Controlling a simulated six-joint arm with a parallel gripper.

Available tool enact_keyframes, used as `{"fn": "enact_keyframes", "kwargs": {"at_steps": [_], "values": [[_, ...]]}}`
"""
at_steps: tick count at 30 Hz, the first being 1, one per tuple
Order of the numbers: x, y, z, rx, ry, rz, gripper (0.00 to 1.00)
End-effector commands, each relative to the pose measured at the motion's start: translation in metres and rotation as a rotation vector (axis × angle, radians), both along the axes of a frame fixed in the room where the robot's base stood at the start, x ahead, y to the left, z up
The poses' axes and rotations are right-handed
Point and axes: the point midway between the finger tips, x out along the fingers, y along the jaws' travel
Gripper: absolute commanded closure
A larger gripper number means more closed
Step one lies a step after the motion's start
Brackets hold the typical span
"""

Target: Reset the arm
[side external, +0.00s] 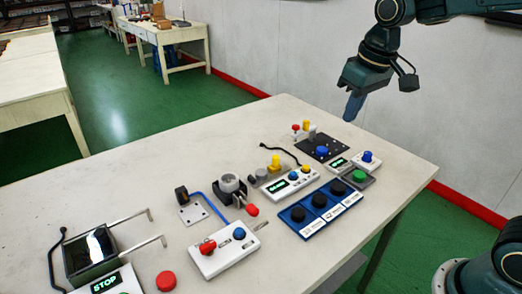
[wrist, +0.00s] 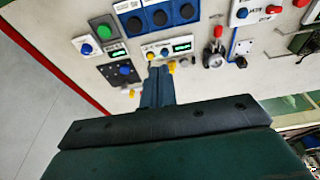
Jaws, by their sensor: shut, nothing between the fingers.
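My gripper (side external: 354,106) hangs above the far right part of the table in the side external view, pointing down, apart from everything below it. In the wrist view its fingers (wrist: 157,86) are together and hold nothing. The white table (side external: 285,120) carries several control panels under and in front of the gripper. The nearest is a black plate (side external: 326,139) with a blue knob. My arm's base shows at the lower right of the side external view.
A blue panel (side external: 318,212) with black knobs lies near the table's right edge. A white panel with red and blue knobs (side external: 222,249), a mould with rods (side external: 92,250) and a loose red button (side external: 166,281) lie nearer the camera. The table's far left part is clear. A wall (side external: 440,110) stands behind.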

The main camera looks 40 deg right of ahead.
Motion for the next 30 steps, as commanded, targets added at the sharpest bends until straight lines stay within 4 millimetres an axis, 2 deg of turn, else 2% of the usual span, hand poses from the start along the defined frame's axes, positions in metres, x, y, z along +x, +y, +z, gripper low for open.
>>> {"fn": "enact_keyframes", "kwargs": {"at_steps": [6, 13, 24, 30], "values": [[-0.046, 0.001, 0.014, 0.0, -0.063, 0.0, 1.0], [-0.092, 0.001, 0.017, 0.0, -0.125, 0.0, 1.0], [-0.159, 0.001, 0.004, 0.001, -0.22, 0.0, 1.0], [-0.179, 0.002, -0.004, 0.001, -0.252, 0.0, 1.0]]}}
